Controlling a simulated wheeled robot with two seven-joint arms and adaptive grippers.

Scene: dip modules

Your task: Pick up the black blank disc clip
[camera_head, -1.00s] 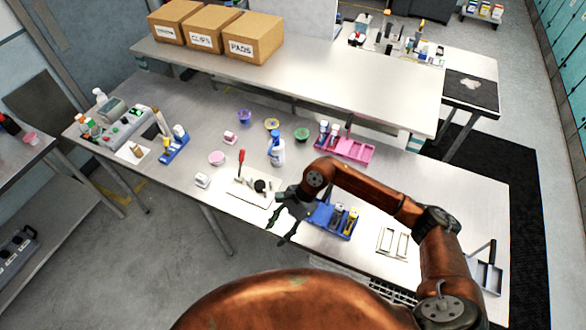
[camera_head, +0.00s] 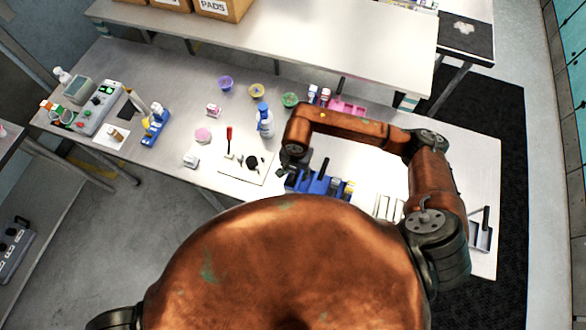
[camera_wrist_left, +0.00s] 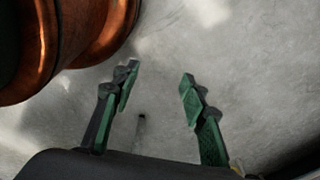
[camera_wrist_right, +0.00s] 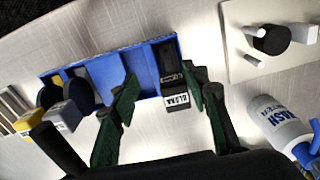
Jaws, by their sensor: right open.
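The black blank disc clip (camera_wrist_right: 171,63), with a white label at its near end, stands in the end slot of a blue rack (camera_wrist_right: 121,72). In the head view the blue rack (camera_head: 318,184) lies near the front edge of the table, partly hidden by my body. My right gripper (camera_wrist_right: 160,76) is open, its fingers either side of the clip's labelled end; I cannot tell whether they touch it. In the head view the right gripper (camera_head: 310,170) is dark and small over the rack's left end. My left gripper (camera_wrist_left: 158,76) is open and empty above the grey floor.
Grey and yellow-marked clips (camera_wrist_right: 63,114) stand at the rack's other end. A pink rack (camera_head: 346,106) and coloured bowls (camera_head: 257,90) are farther back.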

